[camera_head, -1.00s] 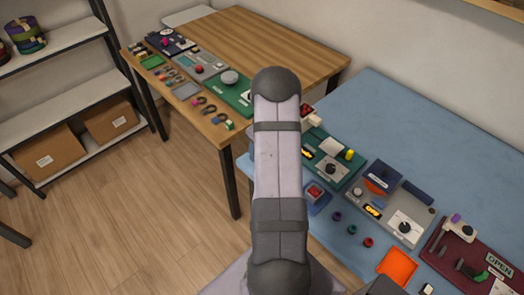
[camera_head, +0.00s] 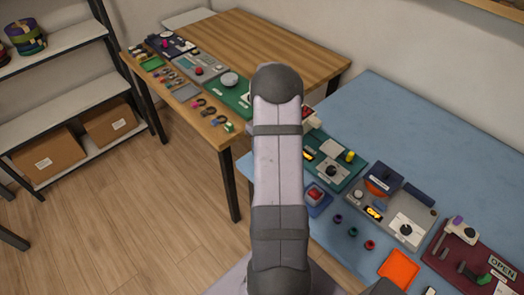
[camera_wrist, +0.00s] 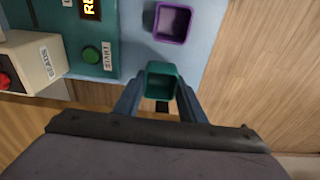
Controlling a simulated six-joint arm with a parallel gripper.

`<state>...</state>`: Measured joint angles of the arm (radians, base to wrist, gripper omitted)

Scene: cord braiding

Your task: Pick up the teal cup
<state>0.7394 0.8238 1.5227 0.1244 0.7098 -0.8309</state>
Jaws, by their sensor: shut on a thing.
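The teal cup (camera_wrist: 162,82) is a small square-mouthed cup in the wrist view. My gripper (camera_wrist: 160,98) is shut on it, with one dark blue finger on each side. I look into the cup's open mouth from above. I cannot tell whether its base touches the surface below. In the head view my arm hides the gripper and the held cup.
A purple square cup (camera_wrist: 173,23) stands just beyond the teal one on a light blue surface. Wood shows at right.

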